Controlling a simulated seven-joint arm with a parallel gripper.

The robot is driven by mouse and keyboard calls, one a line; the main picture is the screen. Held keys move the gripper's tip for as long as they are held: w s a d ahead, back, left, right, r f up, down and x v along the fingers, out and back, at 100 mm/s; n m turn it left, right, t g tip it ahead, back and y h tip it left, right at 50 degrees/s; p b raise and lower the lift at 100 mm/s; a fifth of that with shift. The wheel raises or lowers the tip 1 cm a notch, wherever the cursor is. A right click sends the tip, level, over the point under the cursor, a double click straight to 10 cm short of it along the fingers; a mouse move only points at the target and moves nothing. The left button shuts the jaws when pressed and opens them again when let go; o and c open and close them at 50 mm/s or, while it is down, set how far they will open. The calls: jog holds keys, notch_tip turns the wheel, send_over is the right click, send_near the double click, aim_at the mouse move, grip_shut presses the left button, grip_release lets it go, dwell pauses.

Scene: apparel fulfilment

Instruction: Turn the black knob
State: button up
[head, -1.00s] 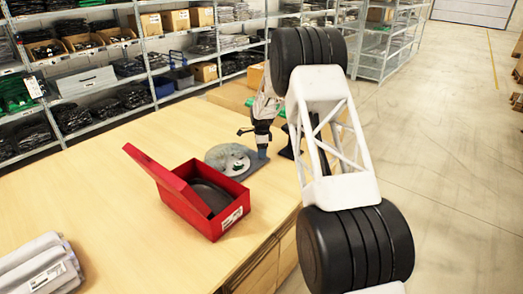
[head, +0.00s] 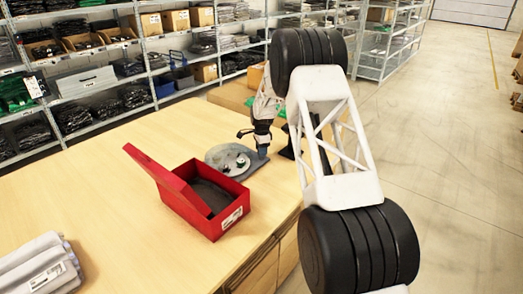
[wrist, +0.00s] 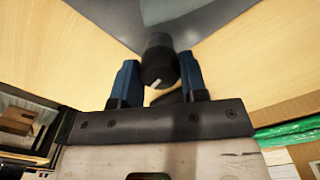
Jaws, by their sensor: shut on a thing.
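The black knob (wrist: 157,66), with a pale pointer mark, sits between the two blue fingers of my gripper (wrist: 158,78) in the wrist view. My gripper is shut on it. In the head view my gripper (head: 262,141) points down at the right end of a grey plate (head: 247,170) on the table, and the knob itself is hidden there. A round grey disc (head: 228,152) with light and dark markings lies on the plate, left of my gripper.
An open red box (head: 230,218) with a dark item inside stands in front of the plate. Grey wrapped packs (head: 38,268) lie at the table's near left. The wooden table (head: 110,235) is clear between them. Shelves stand behind.

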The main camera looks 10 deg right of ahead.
jog(key=n, duration=1.1)
jog(key=shift+n, duration=2.2)
jog(key=o, duration=0.9)
jog(key=shift+o, duration=0.2)
jog(key=shift+r, duration=0.1)
